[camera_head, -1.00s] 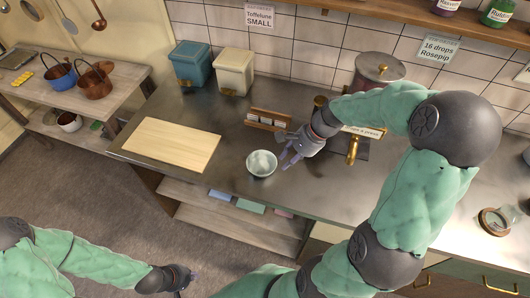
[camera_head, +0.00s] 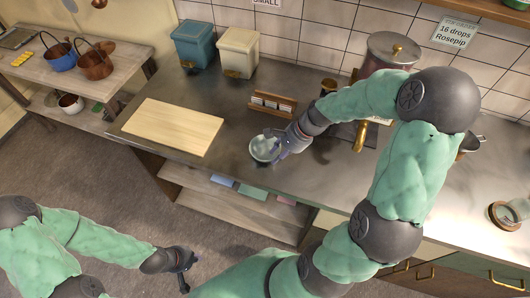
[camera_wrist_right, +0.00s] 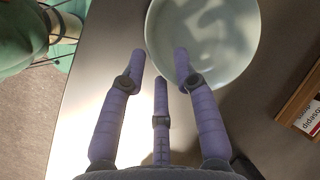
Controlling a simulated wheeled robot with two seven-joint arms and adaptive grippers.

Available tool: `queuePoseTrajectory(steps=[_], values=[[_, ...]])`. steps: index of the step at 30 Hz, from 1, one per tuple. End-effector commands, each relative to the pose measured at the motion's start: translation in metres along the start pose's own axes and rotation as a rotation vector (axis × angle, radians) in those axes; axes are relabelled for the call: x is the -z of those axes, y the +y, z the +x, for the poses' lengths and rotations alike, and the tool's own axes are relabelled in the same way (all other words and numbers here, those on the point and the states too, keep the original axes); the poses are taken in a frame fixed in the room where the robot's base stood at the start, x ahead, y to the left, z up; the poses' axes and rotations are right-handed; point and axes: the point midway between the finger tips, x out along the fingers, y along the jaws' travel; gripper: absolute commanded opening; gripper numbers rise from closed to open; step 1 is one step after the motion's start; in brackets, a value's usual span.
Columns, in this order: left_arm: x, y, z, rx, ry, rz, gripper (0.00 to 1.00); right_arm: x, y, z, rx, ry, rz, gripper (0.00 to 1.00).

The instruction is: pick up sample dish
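The sample dish, a small pale round bowl (camera_head: 257,149), stands upright on the metal counter (camera_head: 225,172), right of the wooden board. My right gripper (camera_head: 278,148) is at the dish's right side, with its fingers partly over it. In the right wrist view the dish (camera_wrist_right: 215,35) fills the top middle. The open right gripper (camera_wrist_right: 160,60) has one finger overlapping the dish's rim and its other fingers outside it. Contact cannot be told. My left gripper (camera_head: 183,283) hangs low over the floor, away from the counter; its finger opening is too small to tell.
A wooden cutting board (camera_head: 172,127) lies left of the dish. A small wooden rack (camera_head: 272,103) stands just behind it. Blue (camera_head: 194,45) and cream (camera_head: 238,50) canisters stand at the back. A brass-tapped vessel (camera_head: 392,48) is behind my right arm. Counter in front of the dish is clear.

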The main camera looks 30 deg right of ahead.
Motion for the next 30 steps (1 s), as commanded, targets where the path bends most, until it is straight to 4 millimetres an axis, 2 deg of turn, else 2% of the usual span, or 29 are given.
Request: queuePoseTrajectory(steps=[3,11,14,15,30], values=[[0.0002,-0.0014,0.0041,0.000,0.000,0.000,0.00,0.0006,0.0000,0.0105,0.001,0.001,0.000,0.30],[0.0003,-0.0012,0.0035,0.000,0.000,0.000,0.00,0.0003,-0.0005,0.0114,0.001,0.002,0.000,0.30],[0.0003,-0.0012,0.0035,0.000,0.000,0.000,0.00,0.0004,-0.0005,0.0113,0.001,0.002,0.000,0.05],[0.0003,-0.0012,0.0035,0.000,0.000,0.000,0.00,0.0004,-0.0005,0.0113,0.001,0.002,0.000,0.00],[0.0001,-0.0003,0.0008,0.000,0.000,0.000,0.00,-0.0014,-0.0023,0.0065,0.002,0.003,-0.001,0.00]])
